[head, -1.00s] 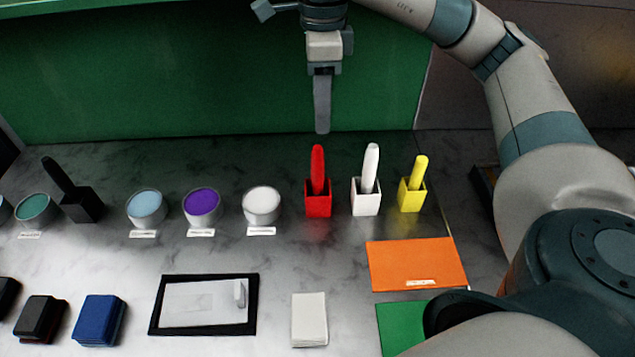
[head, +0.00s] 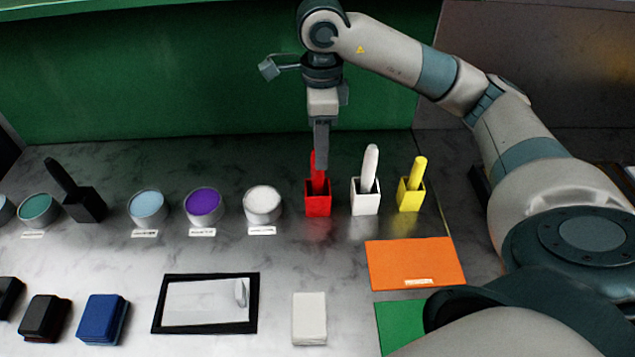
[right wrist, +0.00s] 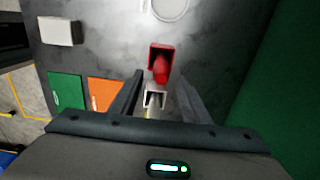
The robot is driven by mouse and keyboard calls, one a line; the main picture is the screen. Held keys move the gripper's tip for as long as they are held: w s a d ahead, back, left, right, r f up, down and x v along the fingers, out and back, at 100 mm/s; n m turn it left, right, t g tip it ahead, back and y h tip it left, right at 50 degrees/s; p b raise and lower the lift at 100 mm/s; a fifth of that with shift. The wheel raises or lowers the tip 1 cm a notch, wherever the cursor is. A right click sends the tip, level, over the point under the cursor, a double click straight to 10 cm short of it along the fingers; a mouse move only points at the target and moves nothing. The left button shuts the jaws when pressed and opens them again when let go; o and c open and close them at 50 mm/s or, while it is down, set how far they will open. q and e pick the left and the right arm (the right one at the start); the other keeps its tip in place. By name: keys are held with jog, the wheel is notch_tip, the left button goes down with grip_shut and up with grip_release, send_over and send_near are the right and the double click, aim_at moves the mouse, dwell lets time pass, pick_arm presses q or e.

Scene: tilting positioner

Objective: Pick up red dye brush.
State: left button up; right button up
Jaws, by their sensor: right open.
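The red dye brush (head: 313,165) stands upright in a square red holder (head: 318,205) on the counter. My right gripper (head: 321,165) points straight down at the brush's handle, and its finger covers part of the handle in the head view. In the right wrist view the red brush (right wrist: 160,70) is in its holder just beyond the open fingers (right wrist: 160,85). The gripper is open and empty. I cannot tell whether a finger touches the handle. My left gripper is not in view.
A white brush (head: 370,168) and a yellow brush (head: 417,172) stand in holders to the right. A white pot (head: 262,206) and a purple pot (head: 203,202) are to the left. A green wall (head: 150,80) rises behind.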

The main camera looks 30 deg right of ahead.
aim_at(318, 174)
jog(key=shift+f, duration=1.75)
jog(key=shift+p, duration=0.35)
jog(key=f+p, duration=0.1)
jog(key=f, duration=0.1)
jog(key=f+p, duration=0.1)
jog(key=f, duration=0.1)
jog(key=shift+w+a+f+p, duration=0.1)
jog(key=shift+a+f+p, duration=0.1)
jog(key=shift+p, duration=0.2)
jog(key=shift+f, duration=0.4)
grip_shut()
